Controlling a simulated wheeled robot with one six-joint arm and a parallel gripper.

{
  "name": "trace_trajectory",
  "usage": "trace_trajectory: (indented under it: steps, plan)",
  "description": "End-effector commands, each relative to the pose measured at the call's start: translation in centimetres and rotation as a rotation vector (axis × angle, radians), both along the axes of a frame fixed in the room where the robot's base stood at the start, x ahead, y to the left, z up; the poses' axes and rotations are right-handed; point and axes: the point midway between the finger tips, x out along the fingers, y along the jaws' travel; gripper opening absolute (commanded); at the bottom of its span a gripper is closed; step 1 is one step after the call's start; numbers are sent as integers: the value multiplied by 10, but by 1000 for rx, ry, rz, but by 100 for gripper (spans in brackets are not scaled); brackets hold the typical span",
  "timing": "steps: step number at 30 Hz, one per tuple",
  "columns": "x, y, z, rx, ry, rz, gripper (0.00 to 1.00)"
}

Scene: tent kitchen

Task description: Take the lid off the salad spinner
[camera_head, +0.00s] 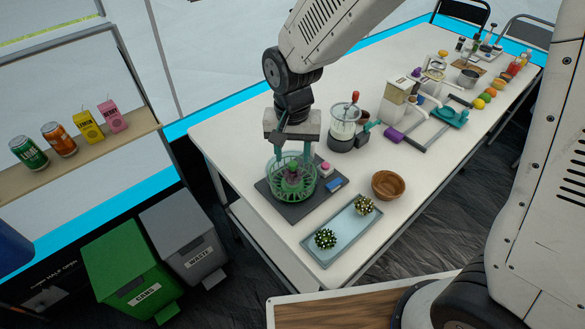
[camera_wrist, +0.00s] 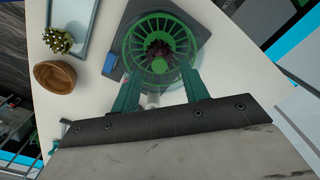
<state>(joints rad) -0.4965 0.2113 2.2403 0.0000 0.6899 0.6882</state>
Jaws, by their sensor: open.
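The salad spinner (camera_head: 272,178) is a round green slotted basket on a dark square base (camera_head: 300,212), near the table's left end. In the wrist view the spinner (camera_wrist: 138,50) shows from above, with a dark reddish shape in its middle. A clear lid seems to cover it, but its edge is hard to make out. My gripper (camera_head: 292,162) points down over the spinner, its teal fingers apart at either side of the middle. In the wrist view my gripper (camera_wrist: 160,78) is open, its fingertips at the spinner's near rim. I cannot tell whether they touch it.
A blue block (camera_head: 334,184) and a pink button (camera_head: 325,168) are on the base's right side. A pale blue tray (camera_head: 343,232) with two spiky green heads and a wooden bowl (camera_head: 388,185) stand close by. A clear jar machine (camera_head: 345,125) stands behind to the right.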

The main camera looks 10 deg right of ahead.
Motion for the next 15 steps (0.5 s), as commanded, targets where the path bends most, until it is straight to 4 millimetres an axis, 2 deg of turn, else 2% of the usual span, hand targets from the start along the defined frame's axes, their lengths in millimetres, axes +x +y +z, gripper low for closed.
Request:
trace_trajectory:
  steps: [1, 5, 13, 15]
  plan:
    - [-1, -1, -9, -2, 4, 0, 45]
    - [-1, 0, -22, -2, 2, 0, 45]
    - [0, 0, -25, 0, 0, 0, 45]
    - [0, 0, -25, 0, 0, 0, 25]
